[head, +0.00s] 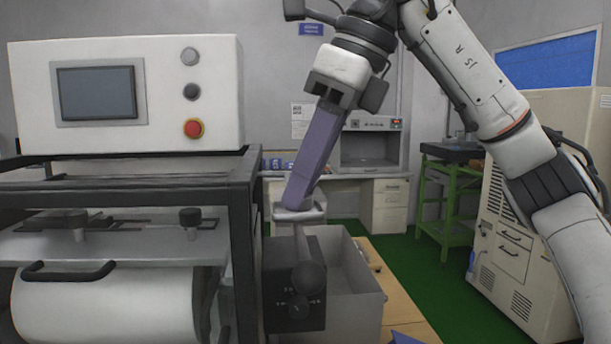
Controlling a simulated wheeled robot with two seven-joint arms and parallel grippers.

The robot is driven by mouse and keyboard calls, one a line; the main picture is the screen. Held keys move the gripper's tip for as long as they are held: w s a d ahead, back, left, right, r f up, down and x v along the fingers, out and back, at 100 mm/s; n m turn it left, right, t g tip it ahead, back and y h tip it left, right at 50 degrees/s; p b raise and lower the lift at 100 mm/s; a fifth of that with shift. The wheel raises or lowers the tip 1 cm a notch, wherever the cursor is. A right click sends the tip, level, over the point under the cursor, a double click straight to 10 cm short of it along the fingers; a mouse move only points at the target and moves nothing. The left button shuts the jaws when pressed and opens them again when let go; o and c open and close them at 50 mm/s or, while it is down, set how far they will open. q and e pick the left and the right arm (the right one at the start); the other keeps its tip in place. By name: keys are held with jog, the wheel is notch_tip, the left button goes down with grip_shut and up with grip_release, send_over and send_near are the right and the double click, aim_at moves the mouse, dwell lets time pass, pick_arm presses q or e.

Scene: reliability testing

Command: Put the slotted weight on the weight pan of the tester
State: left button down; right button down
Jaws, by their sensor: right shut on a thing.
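My right gripper (300,203) reaches down from the upper middle, its long purple fingers tilted down to the left and closed together. At its fingertips is a flat light-grey piece (278,214), which looks like the slotted weight; the fingers partly cover it. It is above a black unit with dials and a round knob (308,278). I cannot make out a separate weight pan there, nor whether the grey piece touches anything below. A large framed machine (245,220) with a white control box (215,110) stands at left. My left gripper is not in view.
An open grey metal box (365,305) stands right of the black unit, on a wooden surface (412,308). The machine's frame is close on the left. A blue corner (405,338) shows at the bottom edge. A desk, green stand (448,205) and cabinet are farther back.

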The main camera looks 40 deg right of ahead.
jog(key=shift+f+b, duration=0.3)
jog(key=shift+f, duration=0.3)
jog(key=c, duration=1.4)
grip_release()
jog(key=shift+o, duration=0.2)
jog(key=shift+r, duration=0.1)
jog(key=shift+d+r, duration=0.1)
jog(key=shift+r, duration=0.25)
jog(key=p+v, duration=0.1)
jog(key=v, duration=0.8)
jog(key=shift+r, duration=0.25)
